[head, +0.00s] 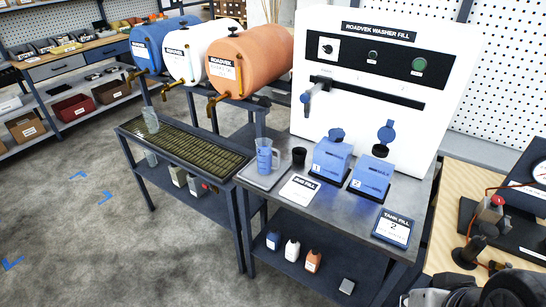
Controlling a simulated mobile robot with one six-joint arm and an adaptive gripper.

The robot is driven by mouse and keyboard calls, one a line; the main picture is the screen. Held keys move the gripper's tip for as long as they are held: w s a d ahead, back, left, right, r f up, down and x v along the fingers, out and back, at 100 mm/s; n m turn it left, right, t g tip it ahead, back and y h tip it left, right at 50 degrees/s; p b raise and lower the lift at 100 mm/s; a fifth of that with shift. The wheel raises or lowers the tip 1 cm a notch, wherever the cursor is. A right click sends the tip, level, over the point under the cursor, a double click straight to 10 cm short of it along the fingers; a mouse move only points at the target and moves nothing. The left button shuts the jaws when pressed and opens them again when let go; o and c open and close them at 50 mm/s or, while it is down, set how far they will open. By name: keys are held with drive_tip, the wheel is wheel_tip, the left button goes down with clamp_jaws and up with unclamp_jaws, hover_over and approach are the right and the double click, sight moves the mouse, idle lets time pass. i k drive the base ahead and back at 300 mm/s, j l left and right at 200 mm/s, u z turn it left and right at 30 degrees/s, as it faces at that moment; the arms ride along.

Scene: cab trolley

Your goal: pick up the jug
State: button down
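The jug (264,157) is a translucent bluish measuring jug with a handle on its right side. It stands upright near the left end of the grey metal bench, on a light grey mat or tray (254,180). A small black cup (299,157) stands just to its right. I cannot make out whether the jug holds liquid. My gripper's fingers do not show. Only dark and white parts, probably of my own arm, show at the bottom right corner, well away from the jug.
The white washer-fill machine (385,85) with its tap (318,88) stands behind the bench. Blue containers (333,160) and a paper card (299,188) lie right of the jug. A slatted drain trolley (185,145) with a clear bottle (151,120) adjoins at left. Floor (90,240) is clear.

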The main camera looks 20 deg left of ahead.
sight(268, 159)
drive_tip(key=i+j, duration=0.9)
drive_tip(key=j, duration=0.15)
drive_tip(key=j+u, duration=0.05)
